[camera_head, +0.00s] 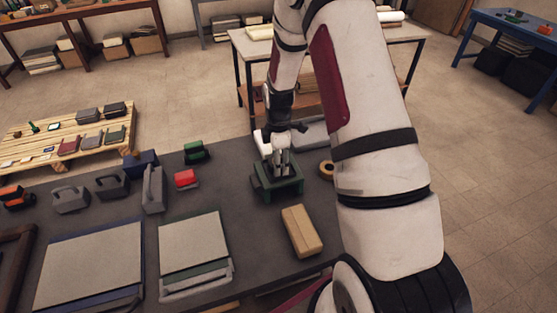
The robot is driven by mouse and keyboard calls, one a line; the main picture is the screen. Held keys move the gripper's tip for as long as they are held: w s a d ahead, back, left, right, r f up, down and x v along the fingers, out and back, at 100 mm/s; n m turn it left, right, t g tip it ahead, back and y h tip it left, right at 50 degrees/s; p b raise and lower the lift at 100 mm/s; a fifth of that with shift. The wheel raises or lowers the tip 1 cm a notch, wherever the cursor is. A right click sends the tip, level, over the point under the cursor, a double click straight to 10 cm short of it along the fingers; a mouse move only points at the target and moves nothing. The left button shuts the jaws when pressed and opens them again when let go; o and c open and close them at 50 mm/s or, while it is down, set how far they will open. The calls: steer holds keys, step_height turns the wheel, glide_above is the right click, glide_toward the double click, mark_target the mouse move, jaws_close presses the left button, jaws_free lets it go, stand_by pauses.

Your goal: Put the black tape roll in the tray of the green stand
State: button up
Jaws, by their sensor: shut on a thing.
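The green stand (266,190) is a small dark-green frame on the grey table, near the middle of the camera_head view. My gripper (282,166) points down right over the stand, with its fingertips at or just above the stand's top. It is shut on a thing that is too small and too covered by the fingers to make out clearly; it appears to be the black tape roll. I see no black tape roll elsewhere on the table. The tray of the stand is mostly hidden by my gripper, so I cannot tell whether the held thing touches it.
A tan tape ring (326,168) lies right of the stand, close to my arm. A cardboard-coloured box (301,231) lies in front. Flat panels (194,243) cover the front left.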

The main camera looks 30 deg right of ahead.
steer(key=shift+f, duration=0.1)
steer(key=o, duration=1.2)
